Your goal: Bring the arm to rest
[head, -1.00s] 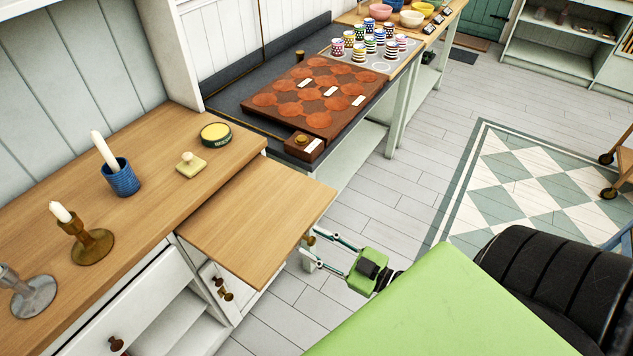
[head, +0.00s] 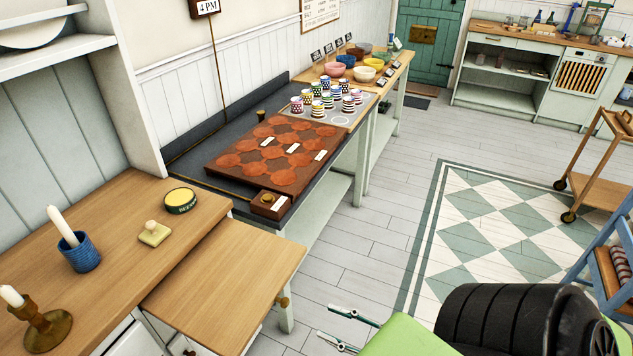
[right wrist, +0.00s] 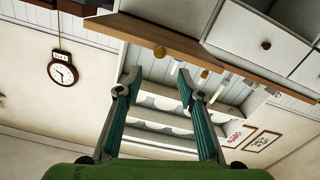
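My right gripper (head: 340,327) shows at the bottom of the head view, low over the grey plank floor and to the right of the pull-out wooden board. Its two fingers are spread apart with nothing between them. In the right wrist view the open fingers (right wrist: 155,85) frame only distant shelving, with no object in them. Part of my green right arm (head: 405,338) shows behind the gripper. My left gripper is not in the head view.
The pull-out board (head: 225,290) juts from the wooden counter (head: 120,215), which carries candles, a blue cup (head: 80,252) and a yellow-lidded tin (head: 181,201). A dark bench (head: 225,170) holds a brown board (head: 225,175). A trolley (head: 600,155) stands right. Floor (head: 375,225) between is clear.

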